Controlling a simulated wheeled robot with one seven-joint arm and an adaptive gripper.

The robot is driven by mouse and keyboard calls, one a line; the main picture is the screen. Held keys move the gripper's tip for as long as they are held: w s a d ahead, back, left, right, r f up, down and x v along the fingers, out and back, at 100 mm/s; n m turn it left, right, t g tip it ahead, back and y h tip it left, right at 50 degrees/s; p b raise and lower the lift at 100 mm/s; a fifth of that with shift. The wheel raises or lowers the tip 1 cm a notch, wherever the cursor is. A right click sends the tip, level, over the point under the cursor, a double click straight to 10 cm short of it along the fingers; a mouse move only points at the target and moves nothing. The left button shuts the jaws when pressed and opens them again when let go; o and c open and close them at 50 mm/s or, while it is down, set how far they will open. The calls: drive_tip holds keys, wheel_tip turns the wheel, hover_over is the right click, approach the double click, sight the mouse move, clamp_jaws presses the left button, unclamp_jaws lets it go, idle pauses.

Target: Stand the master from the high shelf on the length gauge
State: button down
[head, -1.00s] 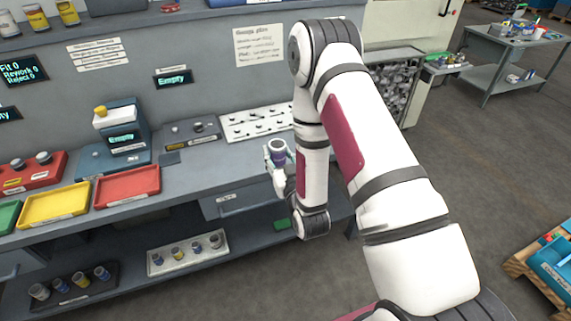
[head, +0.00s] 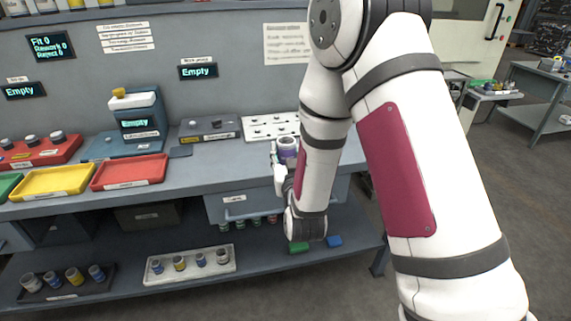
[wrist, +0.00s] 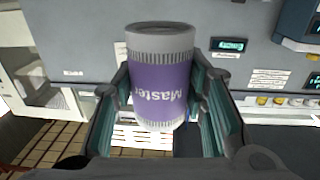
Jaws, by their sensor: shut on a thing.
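The master is a grey cylinder with a purple band lettered "Master" (wrist: 160,85). My gripper (wrist: 165,110) is shut on it, and it fills the middle of the wrist view, upside down there. In the head view the master (head: 287,149) is held upright above the bench's front edge, with my gripper (head: 281,165) partly hidden by my arm. The length gauge (head: 133,125) is a blue-grey block with a display reading "Empty" and a yellow knob on top. It stands on the bench to the left of the master, well apart from it.
Red (head: 130,172) and yellow (head: 52,183) trays lie along the bench front. A grey block with knobs (head: 210,130) and a white holed plate (head: 268,126) stand right of the gauge. Below, a white rack (head: 190,265) holds several small cylinders.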

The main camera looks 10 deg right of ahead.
drive_tip(key=w+d+f+b, duration=0.1)
drive_tip(key=w+d+b, duration=0.1)
drive_tip(key=w+d, duration=0.1)
drive_tip(key=w+d+f+b, duration=0.1)
drive_tip(key=w+d, duration=0.2)
drive_tip(key=w, duration=0.2)
drive_tip(key=w+d+f+b, duration=0.1)
drive_tip(key=w+d+b, duration=0.1)
drive_tip(key=w+d, duration=0.2)
drive_tip(key=shift+w+b, duration=0.3)
drive_tip(key=shift+w, duration=0.1)
drive_tip(key=shift+d+f, duration=0.1)
drive_tip(key=shift+f, duration=1.7)
drive_tip(key=shift+f+b, duration=0.15)
drive_tip(key=shift+b, duration=0.25)
drive_tip(key=c, duration=1)
unclamp_jaws()
